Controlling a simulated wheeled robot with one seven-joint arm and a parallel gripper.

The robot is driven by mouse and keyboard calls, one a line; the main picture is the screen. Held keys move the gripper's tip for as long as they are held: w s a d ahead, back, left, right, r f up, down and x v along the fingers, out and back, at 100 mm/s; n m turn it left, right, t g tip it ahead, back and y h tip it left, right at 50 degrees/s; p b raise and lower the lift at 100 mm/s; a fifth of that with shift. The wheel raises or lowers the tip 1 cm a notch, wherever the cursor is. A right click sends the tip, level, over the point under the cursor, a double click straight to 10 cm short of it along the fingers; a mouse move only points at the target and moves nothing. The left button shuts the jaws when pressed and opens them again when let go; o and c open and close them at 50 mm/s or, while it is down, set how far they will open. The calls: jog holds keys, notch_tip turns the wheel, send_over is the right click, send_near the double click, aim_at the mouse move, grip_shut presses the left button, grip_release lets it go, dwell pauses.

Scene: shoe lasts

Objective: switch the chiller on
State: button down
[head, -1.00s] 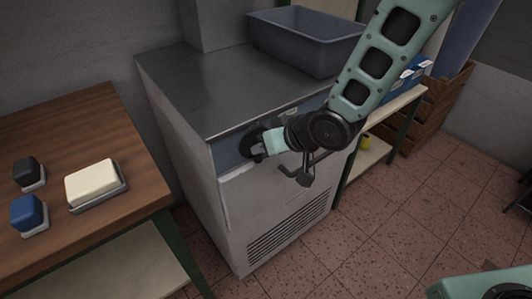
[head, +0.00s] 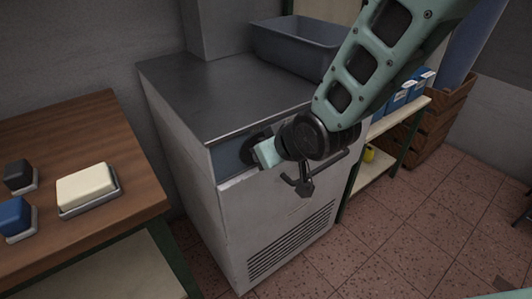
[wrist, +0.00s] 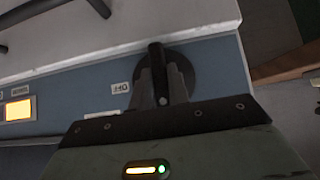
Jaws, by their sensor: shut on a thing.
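The chiller (head: 275,225) is a grey metal cabinet with a blue control strip (wrist: 215,60) along its upper front. A round black knob (wrist: 182,54) with a raised bar sits on the strip; it also shows in the head view (head: 247,150), partly hidden by my gripper. My gripper (wrist: 160,80) is shut on the knob's bar, one finger on each side. In the head view my gripper (head: 256,151) reaches the strip from the right. An OFF label (wrist: 121,88) reads upside down beside the knob. An orange lit display (wrist: 18,110) is at the strip's left in the wrist view.
A dark handle (head: 301,184) projects from the chiller's front below my wrist. A grey tub (head: 290,45) stands on the chiller's top. A wooden table (head: 110,130) with a butter-coloured block (head: 86,184) is at left. Tiled floor (head: 400,235) is open at front right.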

jog(key=c, duration=1.3)
grip_release()
jog(key=shift+c, duration=0.2)
jog(key=v, duration=1.7)
jog(key=shift+r+p, duration=0.2)
jog(key=shift+p, duration=0.15)
jog(key=shift+s, duration=0.1)
